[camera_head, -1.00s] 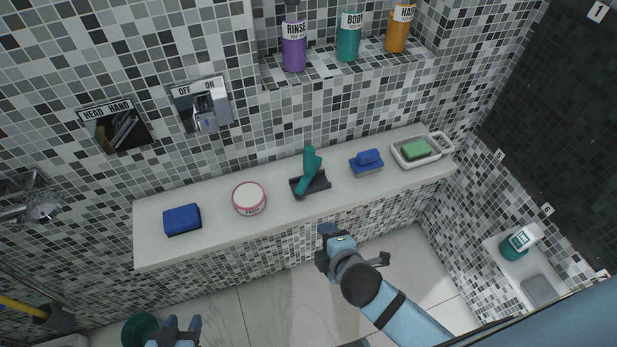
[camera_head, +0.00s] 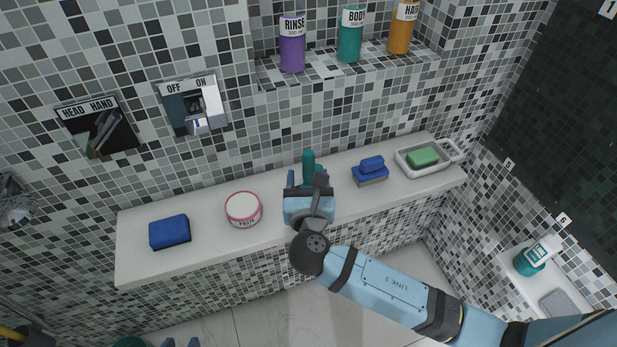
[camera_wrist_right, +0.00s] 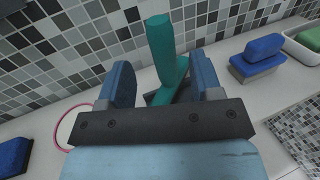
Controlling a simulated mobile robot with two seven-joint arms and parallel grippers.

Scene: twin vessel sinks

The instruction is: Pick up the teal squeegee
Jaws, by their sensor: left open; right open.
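The teal squeegee (camera_head: 309,160) stands on the white ledge, its handle rising behind my right gripper. In the right wrist view the teal squeegee (camera_wrist_right: 161,50) shows between the two blue fingers, its handle upright and a lower teal part slanting; its base is mostly hidden. My right gripper (camera_head: 306,182) is open at the squeegee, and in the right wrist view its fingers (camera_wrist_right: 163,84) lie either side of it. I cannot tell whether they touch it.
On the ledge (camera_head: 205,259) are a blue sponge (camera_head: 169,232), a round pink-rimmed tub (camera_head: 243,208), a blue-handled brush (camera_head: 371,170) and a green soap (camera_head: 422,157) in a white dish. Bottles stand on the shelf above, including a purple one (camera_head: 292,45).

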